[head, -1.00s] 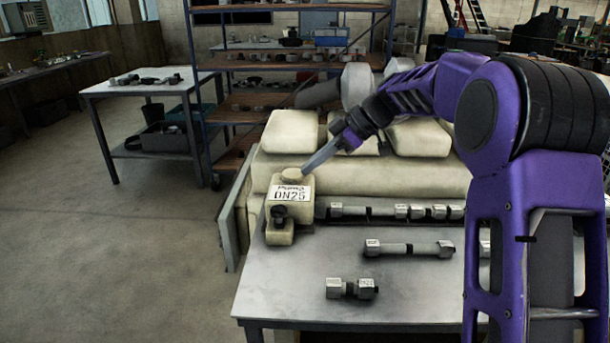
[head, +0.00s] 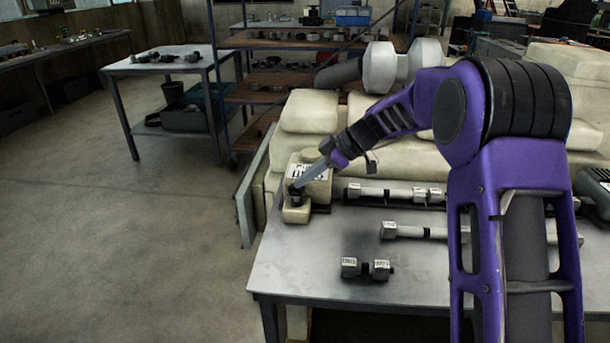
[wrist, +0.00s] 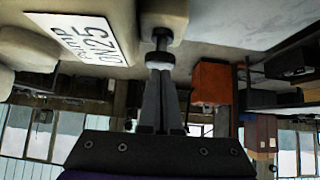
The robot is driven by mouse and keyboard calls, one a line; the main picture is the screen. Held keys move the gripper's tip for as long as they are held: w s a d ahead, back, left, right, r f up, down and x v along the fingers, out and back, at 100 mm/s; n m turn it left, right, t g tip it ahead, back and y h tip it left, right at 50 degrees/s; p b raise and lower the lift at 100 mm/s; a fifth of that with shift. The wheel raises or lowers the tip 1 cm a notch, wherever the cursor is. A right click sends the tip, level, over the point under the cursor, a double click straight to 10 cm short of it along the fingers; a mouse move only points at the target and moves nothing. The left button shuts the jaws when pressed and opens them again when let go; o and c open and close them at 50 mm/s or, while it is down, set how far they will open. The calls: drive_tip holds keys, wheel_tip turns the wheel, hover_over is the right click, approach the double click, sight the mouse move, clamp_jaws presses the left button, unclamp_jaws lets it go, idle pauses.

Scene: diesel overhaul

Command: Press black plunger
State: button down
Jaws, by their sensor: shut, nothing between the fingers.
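The black plunger (head: 296,195) stands at the front of a cream housing (head: 308,176) with a white DN25 label, on the near left of the bench. My gripper (head: 299,184) is shut and empty, pointing down and to the left with its tips at the plunger's top. In the wrist view, where the scene is upside down, the plunger (wrist: 161,35) is just beyond the closed fingertips (wrist: 160,62). The tips overlap it in the picture. I cannot tell whether they touch it or how far it is pushed in.
Metal dumbbell-shaped parts lie on the grey bench (head: 310,255), including a short one (head: 366,268) at the front. Large cream casings (head: 335,140) rise behind the housing. A side table (head: 170,62) and shelves stand farther back. Open floor lies to the left.

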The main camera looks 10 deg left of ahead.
drive_tip(key=shift+f, duration=0.1)
wheel_tip(320, 180, down, 3)
drive_tip(key=b, duration=0.3)
drive_tip(key=shift+r+b, duration=0.2)
drive_tip(key=shift+b, duration=0.15)
drive_tip(key=shift+r, duration=0.1)
